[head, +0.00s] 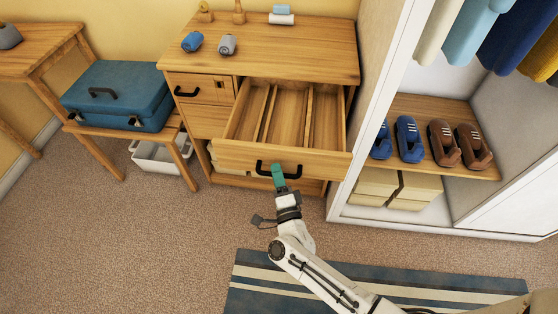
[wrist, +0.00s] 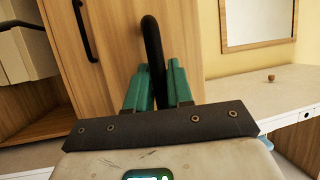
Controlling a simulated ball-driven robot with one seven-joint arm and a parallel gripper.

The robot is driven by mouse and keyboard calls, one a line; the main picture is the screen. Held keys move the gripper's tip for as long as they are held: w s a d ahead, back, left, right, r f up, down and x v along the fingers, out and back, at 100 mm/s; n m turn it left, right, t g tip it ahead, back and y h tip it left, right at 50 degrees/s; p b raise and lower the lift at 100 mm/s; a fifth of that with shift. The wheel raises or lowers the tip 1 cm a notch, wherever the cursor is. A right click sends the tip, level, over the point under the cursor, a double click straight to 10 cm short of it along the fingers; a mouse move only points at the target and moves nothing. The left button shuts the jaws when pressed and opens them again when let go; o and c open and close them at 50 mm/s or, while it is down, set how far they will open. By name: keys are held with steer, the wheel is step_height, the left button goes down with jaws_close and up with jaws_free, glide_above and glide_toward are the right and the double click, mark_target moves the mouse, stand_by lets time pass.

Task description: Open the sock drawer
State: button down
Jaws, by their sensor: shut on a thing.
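A wide wooden drawer (head: 326,163) is pulled well out of the dresser (head: 310,48). It has lengthwise dividers and looks empty. My gripper (head: 278,177), with teal fingers, is at the black bar handle (head: 293,173) on the drawer's front. In the wrist view the fingers (wrist: 156,86) are shut around the dark handle (wrist: 152,45), one on each side. The wooden front (wrist: 113,60) stands behind them. No label marking this as the sock drawer can be read.
Blue (head: 191,42) and grey (head: 227,44) rolls lie on the dresser top. A blue suitcase (head: 118,92) rests on a bench to the left. An open wardrobe (head: 378,125) with shoes stands close on the right. Carpet (head: 150,230) is clear at front left.

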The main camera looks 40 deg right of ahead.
steer(key=shift+s+a+f, duration=0.1)
steer(key=shift+s+a, duration=0.35)
steer(key=shift+a, duration=0.1)
steer(key=c, duration=1.1)
jaws_free()
steer(key=v, duration=1)
steer(key=shift+s+a+b, duration=0.2)
steer(key=shift+s+b, duration=0.15)
steer(key=shift+b, duration=0.1)
steer(key=shift+w+f, duration=0.1)
